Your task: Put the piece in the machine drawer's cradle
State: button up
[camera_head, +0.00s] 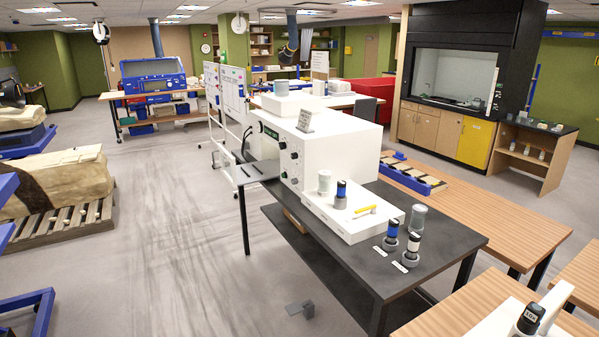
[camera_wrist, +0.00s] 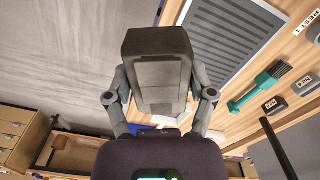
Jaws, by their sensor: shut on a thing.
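In the wrist view my gripper (camera_wrist: 159,100) is shut on a dark grey blocky piece (camera_wrist: 158,60), with one finger on each side of it. The piece has a paler recessed face and hides part of what lies beyond. My gripper does not show in the head view. In the head view a large white machine (camera_head: 335,155) with a green label and dark knobs stands on a black table (camera_head: 450,238).
In the wrist view, a grey ribbed mat (camera_wrist: 232,45), a green brush (camera_wrist: 262,84) and dark labelled blocks (camera_wrist: 275,104) lie on a wooden surface. In the head view, a dark side stand (camera_head: 258,172) adjoins the machine. A grey pedal-like object (camera_head: 300,309) lies on otherwise open floor.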

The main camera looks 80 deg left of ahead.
aim_at(252, 171)
jog(key=u, duration=0.65)
jog(key=k, duration=0.1)
jog(key=u, duration=3.2)
jog(key=i, duration=0.3)
jog(key=z, duration=0.05)
